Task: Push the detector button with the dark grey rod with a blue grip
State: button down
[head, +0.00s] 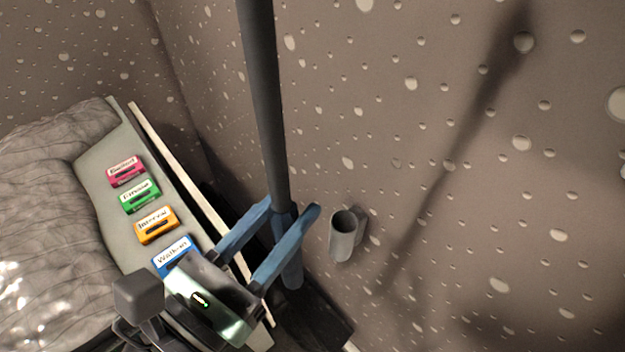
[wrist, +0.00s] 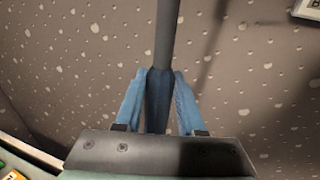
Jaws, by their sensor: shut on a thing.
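The dark grey rod (head: 265,100) stands nearly upright and runs out of the top of the head view. My gripper (head: 291,208) has blue fingers and is shut on the rod's blue grip (head: 292,268). In the wrist view the rod (wrist: 167,32) rises from the grip (wrist: 159,100) between the two fingers (wrist: 158,76). The rod's far tip is out of frame in both views. A pale box (wrist: 307,10) is cut off at the wrist view's top right corner; I cannot tell whether it is the detector. No button is clearly visible.
A grey tube holder (head: 342,240) is on the speckled wall, right of my gripper.

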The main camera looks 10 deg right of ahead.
aim_at(275, 206)
jog(key=shift+v, duration=0.8)
jog(key=shift+s+a+r, duration=0.1)
jog(key=shift+r, duration=0.2)
notch_tip(275, 206, up, 3)
jog(key=p, duration=0.5)
jog(key=shift+f, duration=0.25)
